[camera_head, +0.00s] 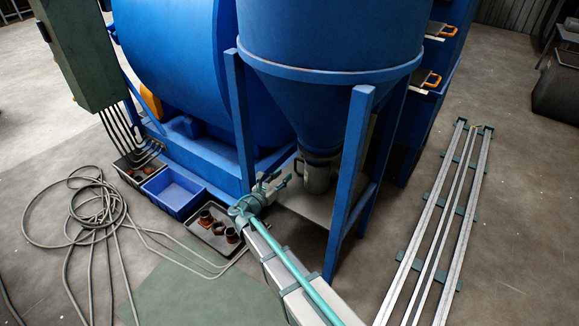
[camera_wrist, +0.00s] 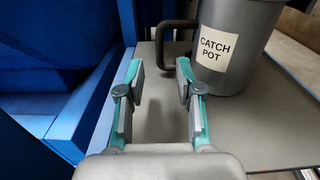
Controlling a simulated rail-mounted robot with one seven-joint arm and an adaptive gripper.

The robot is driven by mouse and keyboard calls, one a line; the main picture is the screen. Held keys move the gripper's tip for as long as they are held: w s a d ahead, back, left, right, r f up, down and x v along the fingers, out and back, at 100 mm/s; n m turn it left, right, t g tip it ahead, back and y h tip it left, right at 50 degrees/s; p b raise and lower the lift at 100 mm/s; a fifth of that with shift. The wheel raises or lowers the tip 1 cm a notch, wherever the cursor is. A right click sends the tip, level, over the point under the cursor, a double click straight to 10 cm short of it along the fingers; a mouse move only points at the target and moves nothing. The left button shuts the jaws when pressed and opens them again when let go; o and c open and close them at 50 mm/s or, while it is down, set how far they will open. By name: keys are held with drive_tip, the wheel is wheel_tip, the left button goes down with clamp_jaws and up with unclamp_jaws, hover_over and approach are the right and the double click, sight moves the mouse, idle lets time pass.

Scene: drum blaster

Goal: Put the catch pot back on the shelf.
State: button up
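The catch pot (camera_head: 317,176) is a grey metal pot below the outlet of the blue cone hopper (camera_head: 330,100). In the wrist view the pot (camera_wrist: 238,35) appears to stand upright on a grey shelf plate (camera_wrist: 250,130); its top is cut off. Its white label reads "CATCH POT", and its dark handle (camera_wrist: 172,28) sticks out to the left. My gripper (camera_head: 274,183) is at the left of the pot, between the frame legs. In the wrist view my gripper (camera_wrist: 161,80) is open and empty, its fingertips short of the handle.
Blue hopper legs (camera_head: 348,190) stand close to my arm. A blue bin (camera_head: 173,188) and a dark tray of rusty parts (camera_head: 216,232) lie on the floor at left, near coiled cables (camera_head: 95,215). Metal rails (camera_head: 435,225) lie on the floor at right.

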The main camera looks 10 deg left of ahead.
drive_tip(key=shift+p+v, duration=0.3)
drive_tip(key=shift+v, duration=1.3)
